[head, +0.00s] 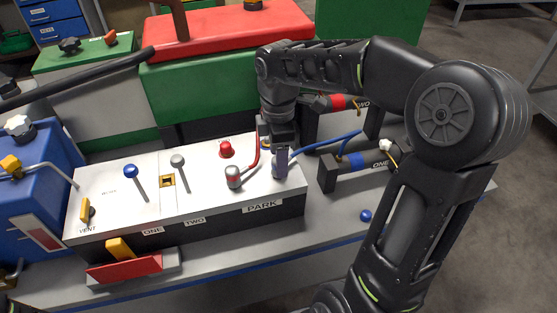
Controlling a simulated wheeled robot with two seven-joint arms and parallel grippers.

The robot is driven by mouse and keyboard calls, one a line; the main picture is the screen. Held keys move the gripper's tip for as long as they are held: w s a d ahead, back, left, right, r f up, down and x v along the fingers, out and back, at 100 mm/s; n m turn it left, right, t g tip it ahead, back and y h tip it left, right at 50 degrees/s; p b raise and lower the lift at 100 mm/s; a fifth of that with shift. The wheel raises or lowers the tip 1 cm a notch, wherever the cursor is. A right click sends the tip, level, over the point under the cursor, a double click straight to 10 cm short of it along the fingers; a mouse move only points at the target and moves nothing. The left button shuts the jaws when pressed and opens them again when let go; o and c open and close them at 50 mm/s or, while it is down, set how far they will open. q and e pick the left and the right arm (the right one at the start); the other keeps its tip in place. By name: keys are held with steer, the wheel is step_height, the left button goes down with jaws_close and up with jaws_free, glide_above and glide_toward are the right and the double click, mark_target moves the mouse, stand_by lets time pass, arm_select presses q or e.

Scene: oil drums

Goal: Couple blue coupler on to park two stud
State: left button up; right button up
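The blue coupler (277,174) is a grey body at the right end of the white-topped panel (130,208), above the PARK label (262,205). A blue hose (325,144) runs from it to the right. My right gripper (282,163) comes down over it from above and appears shut around it. The fingers cover most of the coupler and the park two stud, so I cannot tell whether the coupler is seated. The red coupler (233,177) stands left of it on the panel with a red hose. My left gripper is not in view.
A red knob (226,149), a blue-knobbed lever (131,171) and a grey-knobbed lever (177,160) stand on the panel. A blue ball (366,215) sits on the bench. A red-lidded green box stands behind.

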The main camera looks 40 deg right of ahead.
step_height(320, 180, up, 6)
steer(key=shift+f, duration=0.1)
stand_by(0.5)
